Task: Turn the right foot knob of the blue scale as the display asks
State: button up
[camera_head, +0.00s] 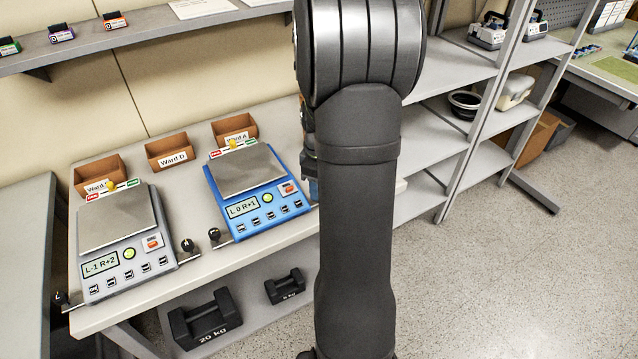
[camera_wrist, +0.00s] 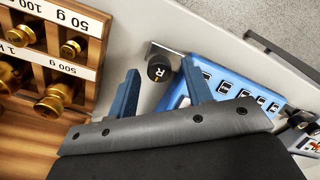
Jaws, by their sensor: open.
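The blue scale (camera_head: 284,201) stands on the bench left of my arm in the head view, and its display (camera_head: 243,208) reads "L 0 R+1". Its left foot knob (camera_head: 214,235) is black. The right foot knob is hidden behind my arm there. In the wrist view the black right foot knob (camera_wrist: 158,70), marked R, sticks out from a metal bracket at the corner of the blue scale (camera_wrist: 228,88). My gripper (camera_wrist: 160,67) is open, with its two blue fingers spread either side of the knob in the picture. I cannot tell whether they touch it.
A grey scale (camera_head: 125,250) stands to the left, its display reading "L-1 R+2". A wooden weight box (camera_wrist: 40,85) with brass weights lies close beside my gripper. Ward bins (camera_head: 170,152) line the back. Two black weights (camera_head: 205,318) sit below the bench.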

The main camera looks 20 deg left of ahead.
jog(key=shift+c, duration=0.3)
jog(key=c, duration=0.9)
jog(key=shift+c, duration=0.2)
jog(key=shift+m, duration=0.4)
jog(key=m, duration=0.3)
jog(key=shift+w+m, duration=0.1)
jog(key=shift+m, duration=2.4)
jog(key=o, duration=1)
